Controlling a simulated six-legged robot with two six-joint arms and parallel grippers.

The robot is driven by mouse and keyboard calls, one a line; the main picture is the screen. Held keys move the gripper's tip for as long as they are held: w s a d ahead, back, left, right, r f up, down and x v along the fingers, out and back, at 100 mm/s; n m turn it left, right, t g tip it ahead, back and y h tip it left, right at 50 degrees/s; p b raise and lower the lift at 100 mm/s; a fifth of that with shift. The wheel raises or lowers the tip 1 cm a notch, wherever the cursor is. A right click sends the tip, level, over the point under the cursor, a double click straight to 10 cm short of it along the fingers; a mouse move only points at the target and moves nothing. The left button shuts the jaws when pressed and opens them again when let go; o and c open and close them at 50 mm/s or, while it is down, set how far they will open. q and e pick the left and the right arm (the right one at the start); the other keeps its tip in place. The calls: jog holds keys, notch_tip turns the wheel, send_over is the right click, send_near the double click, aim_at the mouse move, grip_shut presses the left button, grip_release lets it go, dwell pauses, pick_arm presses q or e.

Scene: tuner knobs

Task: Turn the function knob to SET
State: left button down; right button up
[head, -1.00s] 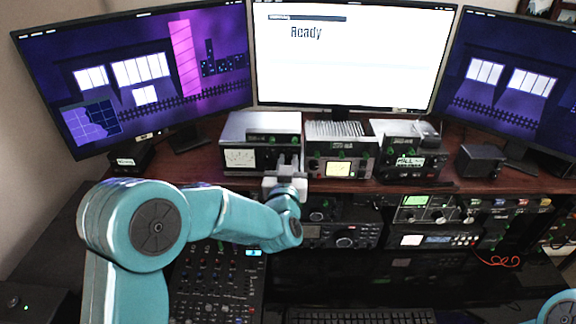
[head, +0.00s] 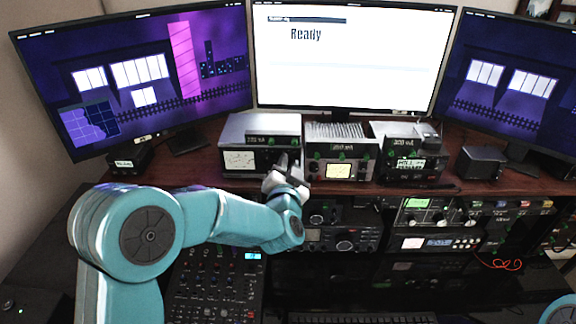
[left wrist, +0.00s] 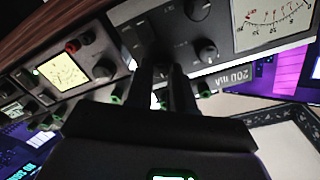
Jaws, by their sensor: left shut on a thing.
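The left tuner (head: 262,130) is a grey box on the wooden shelf, with a meter on its front. My left gripper (head: 283,162) is at the right part of that front, its fingers shut on a knob that they mostly hide. I take this for the function knob, but its label cannot be read. In the left wrist view the dark fingers (left wrist: 162,85) reach the tuner panel. Two other dark knobs, an upper one (left wrist: 196,10) and a lower one (left wrist: 206,50), stand clear beside them. My right gripper is not in view.
A finned tuner (head: 340,150) stands close to the right, and another box (head: 408,150) beyond it. Radios (head: 340,238) fill the rack below the shelf edge. A mixer (head: 215,285) lies under my left arm. Three monitors, including the white one (head: 350,60), stand behind.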

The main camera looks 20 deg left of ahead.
pick_arm(q)
jog(key=shift+r, duration=0.1)
dwell(0.3)
jog(key=c, duration=1)
grip_release()
jog(key=b+v, duration=0.2)
jog(key=v, duration=1.4)
jog(key=shift+s, duration=0.15)
jog(key=shift+s+d, duration=0.1)
